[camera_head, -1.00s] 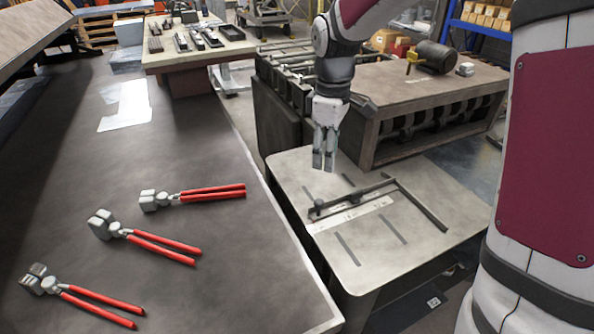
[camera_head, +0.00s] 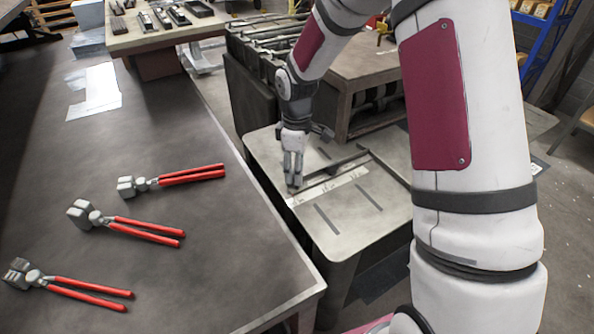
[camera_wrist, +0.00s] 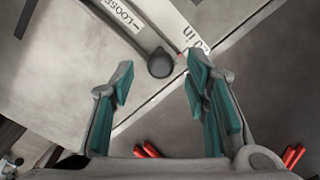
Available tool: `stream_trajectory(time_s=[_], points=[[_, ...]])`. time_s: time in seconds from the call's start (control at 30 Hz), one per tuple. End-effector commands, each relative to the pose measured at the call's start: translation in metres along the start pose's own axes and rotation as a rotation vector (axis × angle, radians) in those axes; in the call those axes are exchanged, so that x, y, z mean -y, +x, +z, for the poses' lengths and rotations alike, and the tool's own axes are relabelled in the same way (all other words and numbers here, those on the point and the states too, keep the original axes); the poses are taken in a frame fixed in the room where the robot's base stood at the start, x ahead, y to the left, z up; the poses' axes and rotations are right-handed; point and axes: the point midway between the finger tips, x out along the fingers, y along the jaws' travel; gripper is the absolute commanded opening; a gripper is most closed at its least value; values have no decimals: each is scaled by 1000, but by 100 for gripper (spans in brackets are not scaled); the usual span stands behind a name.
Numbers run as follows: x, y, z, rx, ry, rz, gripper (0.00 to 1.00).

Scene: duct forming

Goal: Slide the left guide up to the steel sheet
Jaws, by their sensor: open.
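A small grey table (camera_head: 345,228) carries two dark bars meeting at an angle. The left bar (camera_head: 330,172), which looks like the left guide, runs from my gripper toward the back right; the other bar (camera_head: 388,170) slants to the front right. In the wrist view a round black knob (camera_wrist: 160,63) sits at the end of a dark bar (camera_wrist: 122,26) beside a "LOOSE" label. My gripper (camera_head: 293,184) points down at the left bar's near end. In the wrist view its teal-padded fingers are apart, on either side of the knob in the picture. I cannot make out a separate steel sheet.
A dark workbench (camera_head: 150,270) on the left holds three red-handled tools (camera_head: 145,232). A white strip with inch marks (camera_head: 328,187) lies along the left bar. A brown-topped bench (camera_head: 368,66) stands behind the small table. The small table's front is clear.

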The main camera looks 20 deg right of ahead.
Motion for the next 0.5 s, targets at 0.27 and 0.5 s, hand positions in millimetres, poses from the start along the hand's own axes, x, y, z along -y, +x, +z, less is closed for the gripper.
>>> stream_trajectory(time_s=[0.27, 0.5], points=[[0, 14, 0, 0, 1, 0, 42], [0, 14, 0, 0, 1, 0, 33]])
